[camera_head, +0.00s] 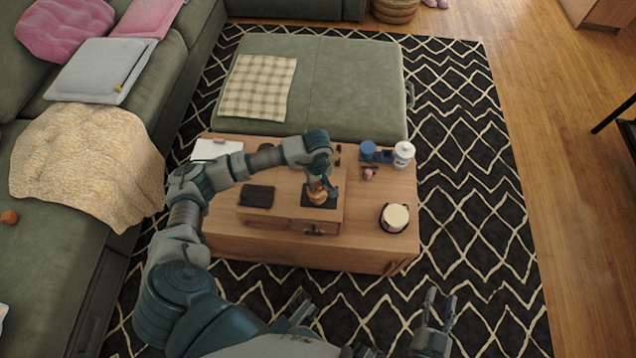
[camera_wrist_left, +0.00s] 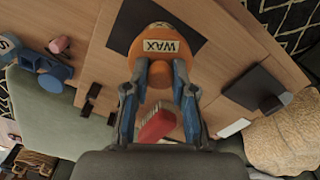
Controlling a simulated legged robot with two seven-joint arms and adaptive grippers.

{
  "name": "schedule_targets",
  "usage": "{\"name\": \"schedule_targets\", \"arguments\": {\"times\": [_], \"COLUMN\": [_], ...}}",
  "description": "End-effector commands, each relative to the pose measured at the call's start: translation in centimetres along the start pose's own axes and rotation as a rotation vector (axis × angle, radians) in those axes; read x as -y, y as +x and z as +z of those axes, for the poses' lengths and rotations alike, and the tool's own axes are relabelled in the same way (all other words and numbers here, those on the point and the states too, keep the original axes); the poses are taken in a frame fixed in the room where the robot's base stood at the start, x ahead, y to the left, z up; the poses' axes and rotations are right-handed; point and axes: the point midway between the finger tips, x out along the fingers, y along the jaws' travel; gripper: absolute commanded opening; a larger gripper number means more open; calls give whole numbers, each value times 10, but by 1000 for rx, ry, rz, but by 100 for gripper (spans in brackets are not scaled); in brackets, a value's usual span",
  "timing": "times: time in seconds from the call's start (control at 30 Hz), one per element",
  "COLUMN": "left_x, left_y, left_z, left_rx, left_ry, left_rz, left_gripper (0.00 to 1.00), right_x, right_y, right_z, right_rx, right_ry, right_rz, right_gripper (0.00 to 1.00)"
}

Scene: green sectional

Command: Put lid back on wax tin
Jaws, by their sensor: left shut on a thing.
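The orange wax tin (camera_head: 316,197) stands on a dark square mat (camera_head: 330,202) on the wooden table. In the left wrist view its white WAX label (camera_wrist_left: 160,46) faces the camera. My left gripper (camera_head: 318,182) is over the tin; in the left wrist view (camera_wrist_left: 160,76) its blue-edged fingers are closed on the orange-brown knob of the lid (camera_wrist_left: 160,70). The lid is at the tin; I cannot tell whether it is seated or slightly apart. My right gripper (camera_head: 440,305) hangs empty in front of the table, its fingers apart.
A dark flat object (camera_head: 257,196) lies left of the mat. A round cream-topped container (camera_head: 395,217), a white jar (camera_head: 403,154) and a blue object (camera_head: 368,149) stand on the right. A red brush (camera_wrist_left: 158,122) shows between the fingers in the wrist view. A green ottoman (camera_head: 355,85) is behind.

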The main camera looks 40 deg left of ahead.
Motion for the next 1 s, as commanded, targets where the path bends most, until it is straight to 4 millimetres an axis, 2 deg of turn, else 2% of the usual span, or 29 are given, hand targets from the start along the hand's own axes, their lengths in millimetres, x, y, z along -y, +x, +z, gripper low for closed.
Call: {"name": "schedule_targets", "arguments": {"times": [0.23, 0.27, 0.37, 0.57, 0.7, 1.0], "left_x": [0, 0, 0, 0, 0, 0], "left_y": [0, 0, 0, 0, 0, -1], "left_z": [0, 0, 0, 0, 0, 0], "left_rx": [0, 0, 0, 0, 0, 0], "left_ry": [0, 0, 0, 0, 0, 0], "left_rz": [1, 1, 1, 1, 1, 1], "left_gripper": [4, 30, 54, 54, 79, 79], "right_x": [0, 0, 0, 0, 0, 0], "right_y": [0, 0, 0, 0, 0, -1], "right_z": [0, 0, 0, 0, 0, 0], "right_rx": [0, 0, 0, 0, 0, 1], "right_ry": [0, 0, 0, -1, 0, -4], "right_rz": [0, 0, 0, -1, -1, -1], "right_gripper": [40, 40, 40, 40, 40, 40]}}
